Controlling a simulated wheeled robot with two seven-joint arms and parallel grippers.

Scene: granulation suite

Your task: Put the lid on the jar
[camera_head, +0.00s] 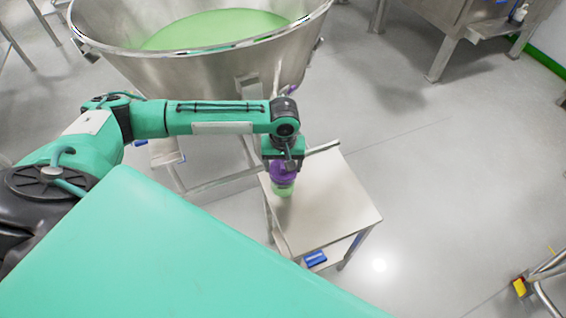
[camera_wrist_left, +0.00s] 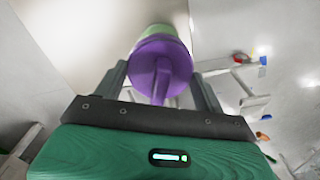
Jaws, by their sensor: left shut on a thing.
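A purple lid (camera_head: 283,173) is at my left gripper (camera_head: 284,160), directly above a light green jar (camera_head: 283,189) on a small table (camera_head: 335,205). In the left wrist view the purple lid (camera_wrist_left: 160,62) is round with a raised grip, and lies between the fingers of my left gripper (camera_wrist_left: 160,78), which is shut on it. The green jar (camera_wrist_left: 158,29) shows just beyond the lid's edge, mostly hidden by it. Lid and jar look lined up; I cannot tell whether they touch. My right gripper is not in view.
A large steel vessel (camera_head: 245,62) holding green material stands behind the table. A blue item (camera_head: 315,258) sits on the table's lower shelf. A steel frame with a yellow part (camera_head: 520,287) stands at lower right. The floor right of the table is clear.

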